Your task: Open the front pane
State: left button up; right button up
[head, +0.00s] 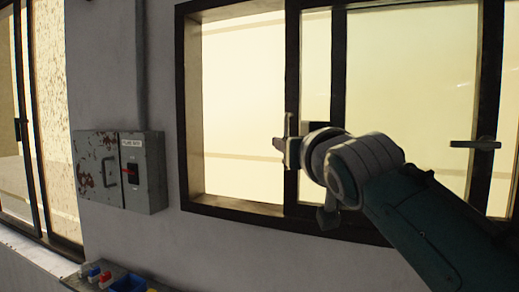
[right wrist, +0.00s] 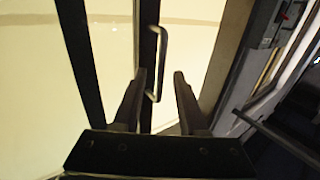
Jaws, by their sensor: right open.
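The window (head: 243,205) has dark frames and pale yellow glazing. A pane with a dark left upright (head: 292,60) carries a pale bar handle (head: 289,124); I take it as the front pane. The handle also shows in the right wrist view (right wrist: 163,45), upright on a dark stile. My right gripper (head: 282,146) is at this handle in the head view. In the right wrist view its two fingers (right wrist: 159,74) are apart, with the handle's lower part between them and no clear contact on either side. My left gripper is in neither view.
A second dark handle (head: 476,144) is on the right upright. A worn grey electrical box (head: 150,185) with a conduit hangs on the wall left of the window. Below it is a tray with small coloured items (head: 97,274). Another window (head: 48,110) stands at far left.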

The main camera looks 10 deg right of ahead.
jog(key=s+b, duration=0.3)
jog(key=s, duration=0.5)
jog(key=shift+s, duration=0.25)
jog(key=shift+a, duration=0.1)
jog(key=s+d+f+g+p, duration=0.2)
jog(key=s+f+g+p, duration=0.5)
jog(key=s+f, duration=0.65)
jog(key=s+f+n+g+p, duration=0.1)
jog(key=s+f+g, duration=0.1)
jog(key=s, duration=0.7)
jog(key=s+d+f+n+g, duration=0.1)
jog(key=s+f+g, duration=0.2)
jog(key=s, duration=0.6)
jog(key=shift+s+f+g+p, duration=0.3)
jog(key=shift+g+p, duration=0.1)
jog(key=shift+g, duration=0.8)
jog(key=shift+w, duration=0.1)
